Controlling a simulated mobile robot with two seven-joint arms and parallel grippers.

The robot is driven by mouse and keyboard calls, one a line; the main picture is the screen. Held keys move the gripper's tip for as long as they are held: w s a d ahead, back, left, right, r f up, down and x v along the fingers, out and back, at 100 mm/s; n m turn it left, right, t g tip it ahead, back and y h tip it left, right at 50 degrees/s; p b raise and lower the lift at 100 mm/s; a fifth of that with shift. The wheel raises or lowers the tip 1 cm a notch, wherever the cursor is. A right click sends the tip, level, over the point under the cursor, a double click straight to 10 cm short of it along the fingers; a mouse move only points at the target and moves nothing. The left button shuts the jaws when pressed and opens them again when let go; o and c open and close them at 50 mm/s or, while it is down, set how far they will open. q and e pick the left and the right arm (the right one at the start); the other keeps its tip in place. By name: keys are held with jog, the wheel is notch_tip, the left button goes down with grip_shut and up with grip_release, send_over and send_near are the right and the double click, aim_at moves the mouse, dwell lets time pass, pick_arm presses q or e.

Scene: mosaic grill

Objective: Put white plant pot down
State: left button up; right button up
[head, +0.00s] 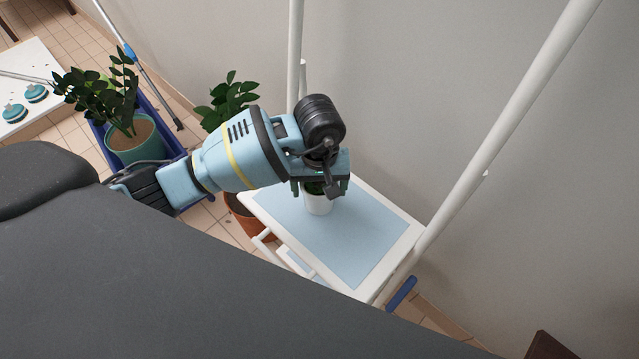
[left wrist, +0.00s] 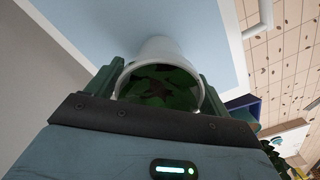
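The white plant pot (head: 317,206) is upright over the blue top of the white table (head: 404,243), near its back left corner. It holds a small green plant, mostly hidden under my gripper in the head view. My left gripper (head: 320,187) is above the pot, pointing down. In the left wrist view the pot (left wrist: 158,48) lies between the two green fingers, which sit close against both its sides, with dark green leaves inside the rim. The pot's base appears at or very near the blue surface; a small gap cannot be ruled out. My right gripper is not in view.
White posts (head: 500,130) rise beside the table, near the wall. An orange pot (head: 252,222) stands left of the table. A blue crate (head: 165,112) holds a teal pot (head: 137,142) with a plant. The table's front and right parts are clear.

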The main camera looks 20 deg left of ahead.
pick_arm(q)
jog(key=shift+o, duration=1.1)
jog(key=shift+r, duration=0.55)
notch_tip(320, 180, up, 11)
jog(key=shift+r+p, duration=0.2)
jog(key=shift+p, duration=0.1)
